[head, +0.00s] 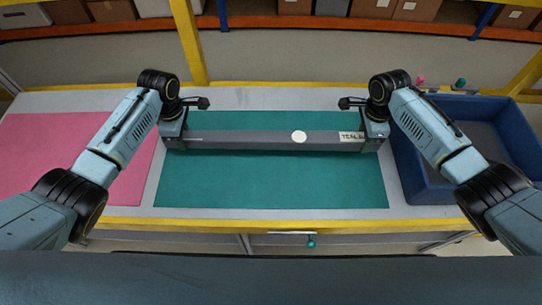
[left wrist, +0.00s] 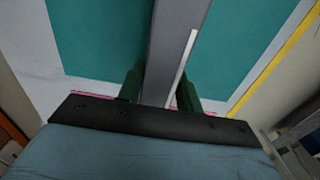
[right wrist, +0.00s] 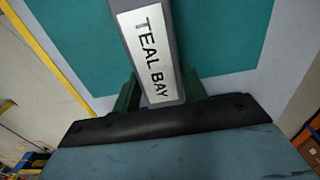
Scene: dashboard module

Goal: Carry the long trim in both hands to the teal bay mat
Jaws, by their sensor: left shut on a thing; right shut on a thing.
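The long grey trim (head: 250,139) lies level across the teal bay mat (head: 270,185) in the head view, with a white round spot and a label at its right end. The label reads "TEAL BAY" in the right wrist view (right wrist: 150,55). My left gripper (head: 173,141) is shut on the trim's left end; its fingers flank the trim in the left wrist view (left wrist: 155,92). My right gripper (head: 374,142) is shut on the right end beside the label. The trim is over the mat; whether it touches the mat or hovers I cannot tell.
A pink mat (head: 60,150) lies on the table to the left. A blue bin (head: 425,178) stands close to the right of the teal mat. A yellow rail (head: 270,225) runs along the table's front edge. Shelved boxes (head: 415,10) are at the back.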

